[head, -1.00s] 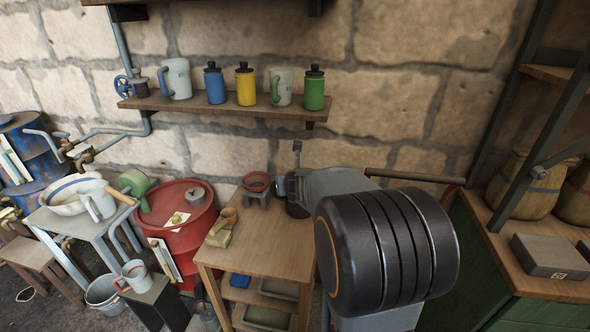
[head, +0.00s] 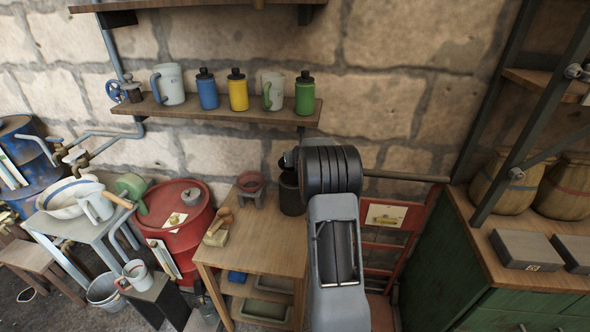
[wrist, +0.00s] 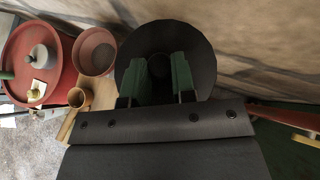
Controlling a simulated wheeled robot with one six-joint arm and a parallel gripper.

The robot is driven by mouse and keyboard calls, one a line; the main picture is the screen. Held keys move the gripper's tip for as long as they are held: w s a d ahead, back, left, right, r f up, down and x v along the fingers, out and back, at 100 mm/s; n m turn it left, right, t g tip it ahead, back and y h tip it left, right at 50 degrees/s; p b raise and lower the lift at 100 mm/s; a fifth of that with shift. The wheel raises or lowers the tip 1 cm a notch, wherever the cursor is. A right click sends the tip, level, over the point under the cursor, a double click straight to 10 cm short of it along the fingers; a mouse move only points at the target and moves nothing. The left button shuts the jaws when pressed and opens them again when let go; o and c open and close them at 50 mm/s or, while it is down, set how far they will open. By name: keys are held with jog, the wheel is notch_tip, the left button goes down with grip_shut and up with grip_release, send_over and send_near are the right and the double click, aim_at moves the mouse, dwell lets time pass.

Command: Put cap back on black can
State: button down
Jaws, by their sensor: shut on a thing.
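The black can (head: 291,194) stands upright at the back right of the small wooden table, partly behind my arm in the head view. In the wrist view my gripper (wrist: 160,80) has its two green-tinted fingers closed at the middle of a wide, dark round disc, the cap (wrist: 202,52). The fingers grip a part at its centre, mostly hidden between them. In the head view my arm hides the fingertips, which seem to be close above the can. The disc hides whatever lies under it, so I cannot tell whether cap and can touch.
A reddish bowl on a stand (head: 251,185) and a wooden scoop (head: 221,218) share the table (head: 262,245). A red drum (head: 180,230) stands left. The stone wall is close behind, with a shelf of mugs and bottles (head: 215,112) above. A green cabinet (head: 455,265) stands right.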

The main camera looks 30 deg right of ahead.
notch_tip(320, 180, down, 4)
jog(key=b, duration=0.3)
jog(key=shift+f, duration=0.15)
jog(key=shift+w+d+f, duration=0.15)
jog(key=shift+f, duration=0.1)
jog(key=shift+f, duration=0.1)
jog(key=shift+f+b, duration=0.55)
jog(key=shift+b, duration=0.15)
jog(key=c, duration=0.9)
grip_release()
jog(key=shift+c, duration=0.2)
jog(key=shift+r, duration=0.1)
